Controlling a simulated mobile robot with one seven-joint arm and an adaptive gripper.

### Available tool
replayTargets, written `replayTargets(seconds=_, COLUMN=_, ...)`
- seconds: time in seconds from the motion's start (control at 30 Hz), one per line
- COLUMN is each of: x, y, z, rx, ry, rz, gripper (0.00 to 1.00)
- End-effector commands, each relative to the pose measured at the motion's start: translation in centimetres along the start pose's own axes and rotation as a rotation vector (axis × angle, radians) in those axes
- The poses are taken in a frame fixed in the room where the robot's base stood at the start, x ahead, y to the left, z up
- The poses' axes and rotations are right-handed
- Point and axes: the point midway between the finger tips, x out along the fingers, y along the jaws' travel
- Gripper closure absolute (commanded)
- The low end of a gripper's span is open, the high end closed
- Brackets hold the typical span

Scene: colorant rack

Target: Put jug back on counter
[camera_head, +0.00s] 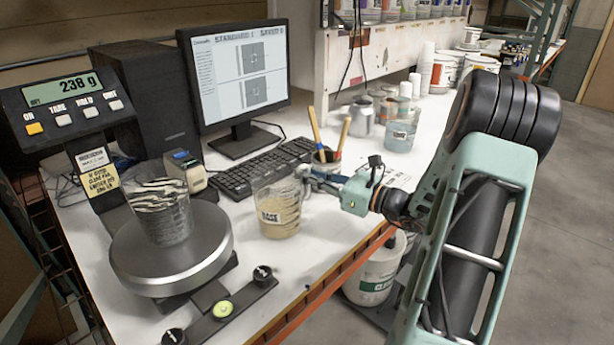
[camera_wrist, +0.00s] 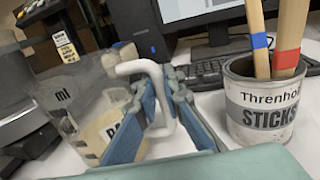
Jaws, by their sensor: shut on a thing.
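The jug (camera_head: 277,207) is a clear measuring jug with a cream liquid and a dark-lettered label. It stands upright at the counter's (camera_head: 330,222) near side, in front of the keyboard; whether its base touches the surface I cannot tell. My gripper (camera_head: 308,178) comes from the right and is shut on the jug's handle. In the wrist view the white handle (camera_wrist: 163,90) runs between the blue-grey fingers (camera_wrist: 160,110), and the jug's body (camera_wrist: 85,105) is on the left.
A scale (camera_head: 170,255) reading 238 g holds another clear container (camera_head: 160,212) on the left. A stick can (camera_wrist: 265,105) stands close behind my gripper. The keyboard (camera_head: 255,168) and monitor (camera_head: 240,70) are behind. More cups and pots stand at the back right.

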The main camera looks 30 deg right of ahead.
Motion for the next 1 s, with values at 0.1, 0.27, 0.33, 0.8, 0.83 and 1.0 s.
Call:
replayTargets(seconds=0.1, x=0.0, y=0.0, z=0.0, rx=-0.002, ry=-0.004, rz=0.001, gripper=1.00)
replayTargets(seconds=0.27, x=0.0, y=0.0, z=-0.1, rx=-0.001, ry=-0.004, rz=0.001, gripper=1.00)
replayTargets(seconds=0.33, x=0.0, y=0.0, z=-0.3, rx=-0.001, ry=-0.003, rz=0.001, gripper=1.00)
replayTargets(seconds=0.8, x=0.0, y=0.0, z=-0.3, rx=-0.001, ry=-0.001, rz=0.000, gripper=0.74)
replayTargets(seconds=0.83, x=0.0, y=0.0, z=-0.2, rx=-0.002, ry=-0.001, rz=0.000, gripper=0.74)
replayTargets(seconds=1.0, x=-1.7, y=-0.1, z=-0.1, rx=-0.002, ry=0.000, rz=-0.003, gripper=0.74)
